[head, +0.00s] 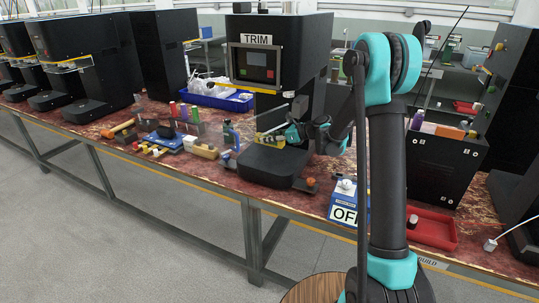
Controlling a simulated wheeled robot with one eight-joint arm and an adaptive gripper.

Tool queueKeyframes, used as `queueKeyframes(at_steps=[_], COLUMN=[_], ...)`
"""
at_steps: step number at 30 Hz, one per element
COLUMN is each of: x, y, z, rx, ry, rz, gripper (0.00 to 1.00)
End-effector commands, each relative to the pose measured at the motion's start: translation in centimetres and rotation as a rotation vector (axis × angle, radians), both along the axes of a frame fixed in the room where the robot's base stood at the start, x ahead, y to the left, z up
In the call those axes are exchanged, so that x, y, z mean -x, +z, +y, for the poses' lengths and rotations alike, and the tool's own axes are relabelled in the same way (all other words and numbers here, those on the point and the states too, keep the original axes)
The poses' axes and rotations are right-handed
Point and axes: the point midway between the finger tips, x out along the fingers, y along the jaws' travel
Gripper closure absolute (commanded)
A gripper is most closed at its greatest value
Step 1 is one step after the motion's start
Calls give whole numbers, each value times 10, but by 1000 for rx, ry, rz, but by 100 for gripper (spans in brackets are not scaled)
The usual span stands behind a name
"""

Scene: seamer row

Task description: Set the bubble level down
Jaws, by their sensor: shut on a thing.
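My gripper (289,134), teal and black, reaches in from the right to the front of the black machine marked TRIM (240,100). It is shut on a small yellowish bar, which I take to be the bubble level (269,140). The bar is above the machine's black rounded base (272,164). It is small in the picture, and I cannot tell whether it touches the base. My fingers and wrist hide part of its right end.
Left of the base are a blue clamp-like tool (231,136), tan blocks (205,150) and several small parts. A blue bin (215,95) stands behind them. On the right are a blue OFF box (345,204) and a red tray (432,232). The bench's front strip is partly clear.

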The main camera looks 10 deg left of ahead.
Motion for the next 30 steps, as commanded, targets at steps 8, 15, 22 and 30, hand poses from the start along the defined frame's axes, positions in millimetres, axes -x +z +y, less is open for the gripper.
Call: queueKeyframes(at_steps=[8, 15, 22, 30], x=[0, -1, 0, 0], y=[-32, -60, -68, -70], z=[-1, -1, -1, -1], rx=[0, 0, 0, 0], ry=[-2, -3, -4, -3], rz=[0, 0, 1, 0], gripper=[100, 100, 100, 62])
